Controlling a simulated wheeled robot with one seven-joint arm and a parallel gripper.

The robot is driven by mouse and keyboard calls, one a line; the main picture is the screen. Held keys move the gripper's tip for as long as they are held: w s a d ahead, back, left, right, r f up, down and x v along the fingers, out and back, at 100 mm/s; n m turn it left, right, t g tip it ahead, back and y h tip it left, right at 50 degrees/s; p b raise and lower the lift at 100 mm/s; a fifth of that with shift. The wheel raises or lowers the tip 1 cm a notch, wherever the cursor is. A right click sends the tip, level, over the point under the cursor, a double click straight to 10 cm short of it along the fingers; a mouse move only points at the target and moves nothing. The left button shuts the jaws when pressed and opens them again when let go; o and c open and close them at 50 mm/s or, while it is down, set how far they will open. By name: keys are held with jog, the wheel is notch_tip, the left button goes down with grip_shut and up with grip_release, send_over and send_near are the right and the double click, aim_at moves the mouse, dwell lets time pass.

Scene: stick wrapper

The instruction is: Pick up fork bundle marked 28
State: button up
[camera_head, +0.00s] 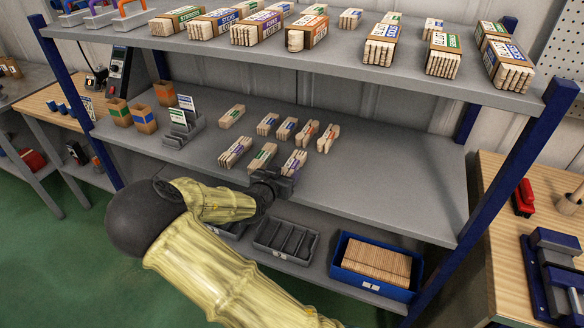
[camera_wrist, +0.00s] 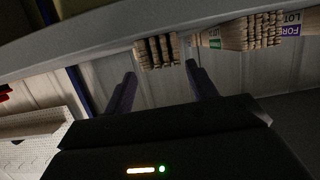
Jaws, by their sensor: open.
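Several wrapped stick bundles stand on the middle shelf in the head view. A purple-labelled bundle (camera_head: 294,162) is at the right of the front row, with a green-labelled bundle (camera_head: 262,159) to its left. I cannot read the number 28 on any. My gripper (camera_head: 272,184) is at the shelf's front edge, just in front of these bundles. In the wrist view my gripper (camera_wrist: 160,84) has its two fingers apart, with nothing held. A bundle (camera_wrist: 157,50) shows beyond the gap between them, its label hidden. A purple-lettered label (camera_wrist: 291,29) shows at the right edge.
The upper shelf (camera_head: 340,66) carries many more bundles and hangs over the middle shelf (camera_head: 395,187). Orange- and blue-marked boxes (camera_head: 144,118) and a grey card holder (camera_head: 183,130) stand at its left. The middle shelf's right part is clear. A blue bin (camera_head: 346,282) is below.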

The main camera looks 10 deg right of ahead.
aim_at(292, 164)
dwell(0.3)
jog(key=x, duration=0.5)
jog(key=shift+w+r+p, duration=0.1)
jog(key=shift+w+p, duration=0.05)
jog(key=shift+p, duration=0.2)
jog(key=c, duration=1)
jog(key=shift+o, duration=0.2)
notch_tip(292, 164, up, 10)
